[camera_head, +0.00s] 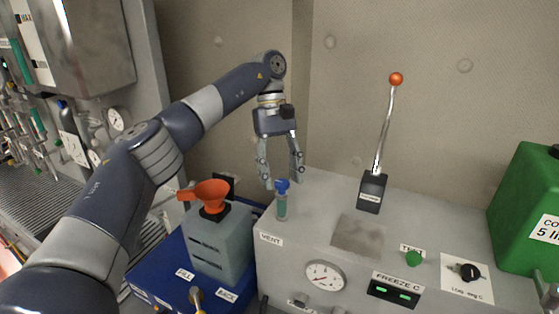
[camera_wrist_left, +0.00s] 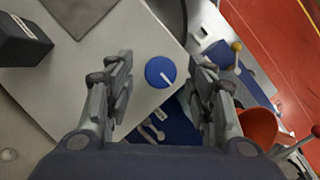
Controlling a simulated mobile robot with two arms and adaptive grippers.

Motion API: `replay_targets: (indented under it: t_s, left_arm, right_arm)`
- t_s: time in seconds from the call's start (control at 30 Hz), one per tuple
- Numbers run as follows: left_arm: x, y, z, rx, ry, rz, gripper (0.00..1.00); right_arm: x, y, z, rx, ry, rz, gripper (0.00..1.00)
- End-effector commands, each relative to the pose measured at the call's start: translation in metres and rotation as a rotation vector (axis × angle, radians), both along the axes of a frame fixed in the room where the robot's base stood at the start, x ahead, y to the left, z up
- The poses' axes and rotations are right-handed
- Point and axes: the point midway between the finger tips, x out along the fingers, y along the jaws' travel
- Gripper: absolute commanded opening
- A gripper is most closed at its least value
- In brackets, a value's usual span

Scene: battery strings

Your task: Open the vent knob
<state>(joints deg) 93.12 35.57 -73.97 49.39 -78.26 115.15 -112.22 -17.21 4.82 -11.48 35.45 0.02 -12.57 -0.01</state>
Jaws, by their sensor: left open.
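The vent knob (camera_head: 282,186) is a small blue knob on top of a teal-grey stem, at the left end of the grey machine top, above a "VENT" label. In the left wrist view the blue knob (camera_wrist_left: 160,72) is round with a white pointer line, and it shows between the two fingers, beyond their tips. My left gripper (camera_head: 282,180) is open and empty, pointing down just above and around the knob's position in the head view. It also shows in the left wrist view (camera_wrist_left: 163,80). I cannot tell whether a finger touches the knob. My right gripper is not in view.
On the grey machine (camera_head: 322,217) stand an upright lever (camera_head: 382,135) with an orange ball and a green button (camera_head: 413,258). A container with an orange funnel (camera_head: 211,194) stands on a blue base (camera_head: 160,276) at left. A green can (camera_head: 525,205) is at right.

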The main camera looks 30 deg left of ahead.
Motion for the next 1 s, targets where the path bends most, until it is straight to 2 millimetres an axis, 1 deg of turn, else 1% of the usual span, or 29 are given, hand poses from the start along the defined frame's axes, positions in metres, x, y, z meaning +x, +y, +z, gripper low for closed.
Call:
replay_targets:
  t_s: [0.23,0.37,0.57,0.67,1.0]
  left_arm:
    - [0.006,0.006,0.023,0.003,-0.006,0.003,0.49]
    - [0.009,0.008,0.031,0.002,0.001,0.000,0.49]
    - [0.013,0.014,0.048,0.003,-0.007,0.003,0.49]
    - [0.013,0.013,0.046,0.002,0.009,-0.002,0.49]
    - [0.016,0.016,0.057,-0.001,0.014,-0.003,0.49]
  right_arm:
    - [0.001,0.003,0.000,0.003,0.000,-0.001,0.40]
    - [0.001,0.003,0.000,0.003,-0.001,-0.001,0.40]
    - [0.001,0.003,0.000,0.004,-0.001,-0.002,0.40]
    - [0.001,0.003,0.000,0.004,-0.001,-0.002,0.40]
    - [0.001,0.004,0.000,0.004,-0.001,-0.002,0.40]
